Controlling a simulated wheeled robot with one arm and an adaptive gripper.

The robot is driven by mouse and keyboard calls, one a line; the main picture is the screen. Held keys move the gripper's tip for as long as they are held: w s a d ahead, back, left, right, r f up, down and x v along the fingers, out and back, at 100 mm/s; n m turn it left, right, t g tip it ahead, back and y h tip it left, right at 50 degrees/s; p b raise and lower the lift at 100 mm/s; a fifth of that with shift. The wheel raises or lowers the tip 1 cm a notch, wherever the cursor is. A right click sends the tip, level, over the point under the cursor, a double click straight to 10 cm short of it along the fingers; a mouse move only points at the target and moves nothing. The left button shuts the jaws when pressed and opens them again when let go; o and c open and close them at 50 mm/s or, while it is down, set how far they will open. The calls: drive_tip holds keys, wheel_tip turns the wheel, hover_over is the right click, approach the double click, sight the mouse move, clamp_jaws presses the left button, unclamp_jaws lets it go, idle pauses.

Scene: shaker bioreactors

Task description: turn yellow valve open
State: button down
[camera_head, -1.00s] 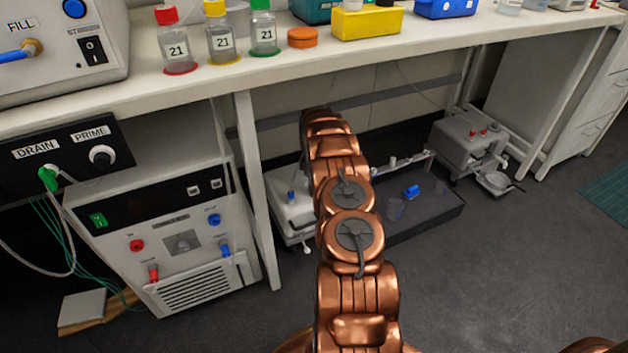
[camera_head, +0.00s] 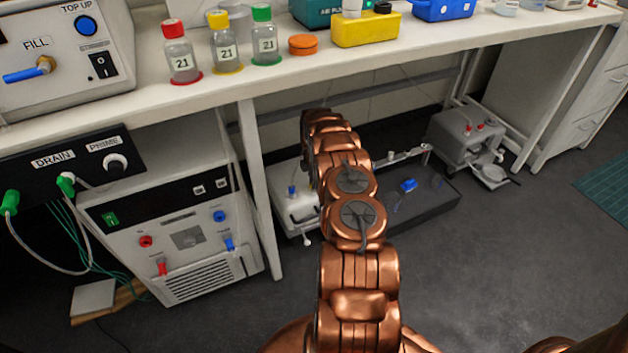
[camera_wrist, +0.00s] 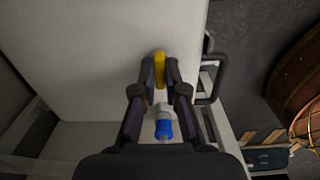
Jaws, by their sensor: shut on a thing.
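In the wrist view the yellow valve (camera_wrist: 160,66) shows as a narrow yellow handle, seen lengthwise up the picture. My gripper (camera_wrist: 159,76) is shut on it, with one dark fingertip on each side. Below it, between the fingers, is a grey-white fitting with a blue end (camera_wrist: 164,129). The handle's lower end and the valve body are partly hidden by the fingers. In the head view my copper arm reaches under the bench; the gripper and yellow valve are hidden there.
In the head view the white bench (camera_head: 215,93) spans above my arm. A pale chiller unit (camera_head: 185,225) stands left, a black tray (camera_head: 425,200) and a grey pump box (camera_head: 467,137) right. Open floor lies at the lower right. A dark handle (camera_wrist: 213,78) is close right of my gripper.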

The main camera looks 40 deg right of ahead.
idle(0.5)
drive_tip(key=c, duration=1.2)
unclamp_jaws()
drive_tip(key=shift+r, duration=3.8)
drive_tip(key=shift+s, duration=0.1)
